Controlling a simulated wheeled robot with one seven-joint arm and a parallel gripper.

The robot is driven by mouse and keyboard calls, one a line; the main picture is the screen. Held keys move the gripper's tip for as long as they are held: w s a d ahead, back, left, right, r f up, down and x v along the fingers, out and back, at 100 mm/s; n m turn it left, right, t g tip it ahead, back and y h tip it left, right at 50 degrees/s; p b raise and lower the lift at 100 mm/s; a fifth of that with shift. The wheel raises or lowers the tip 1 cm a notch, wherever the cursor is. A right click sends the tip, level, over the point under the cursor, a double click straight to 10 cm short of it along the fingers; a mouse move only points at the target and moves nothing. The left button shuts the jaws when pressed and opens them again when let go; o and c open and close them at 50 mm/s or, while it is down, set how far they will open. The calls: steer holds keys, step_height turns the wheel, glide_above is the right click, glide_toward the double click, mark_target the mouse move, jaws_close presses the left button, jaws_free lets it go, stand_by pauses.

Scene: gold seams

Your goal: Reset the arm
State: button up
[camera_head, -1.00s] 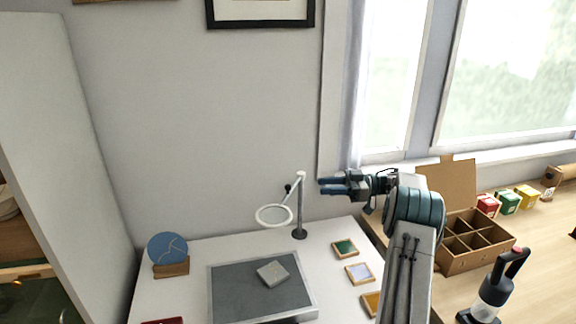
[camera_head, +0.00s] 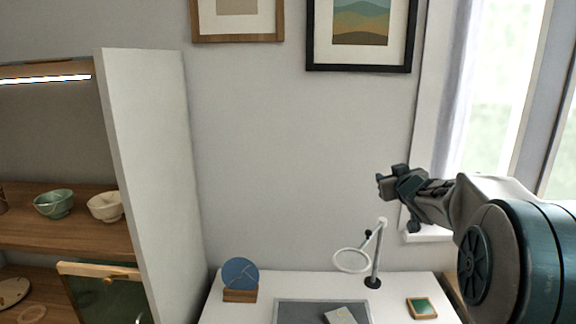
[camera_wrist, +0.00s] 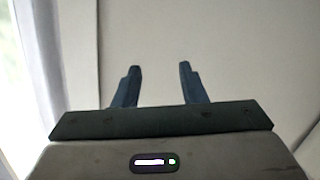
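My gripper (camera_head: 383,186) is raised in front of the wall at the right of the head view, above the white table and beside the window. In the wrist view its two blue fingers (camera_wrist: 160,80) stand apart with nothing between them, facing a plain pale surface. My arm is folded up close to the head camera at the right.
Below are a white table (camera_head: 247,313) with a ring magnifier on a stand (camera_head: 373,270), a blue disc in a wooden holder (camera_head: 240,275), a grey mat (camera_head: 300,310) and a green tile (camera_head: 421,307). Shelves with a green bowl (camera_head: 54,203) and a cream bowl (camera_head: 105,206) stand left.

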steer(key=s+a+f+m+g, duration=0.1)
steer(key=s+a+f+g, duration=0.2)
steer(key=s, duration=1)
steer(key=s+a+f+m+g, duration=0.1)
steer(key=s+a+f+g, duration=0.3)
steer(key=s+f, duration=0.4)
steer(key=s+a+f+m+g, duration=0.1)
steer(key=s+a+f+g, duration=0.3)
steer(key=s, duration=1.4)
step_height(320, 180, down, 2)
steer(key=shift+a+f+g, duration=0.25)
steer(key=shift+g, duration=0.85)
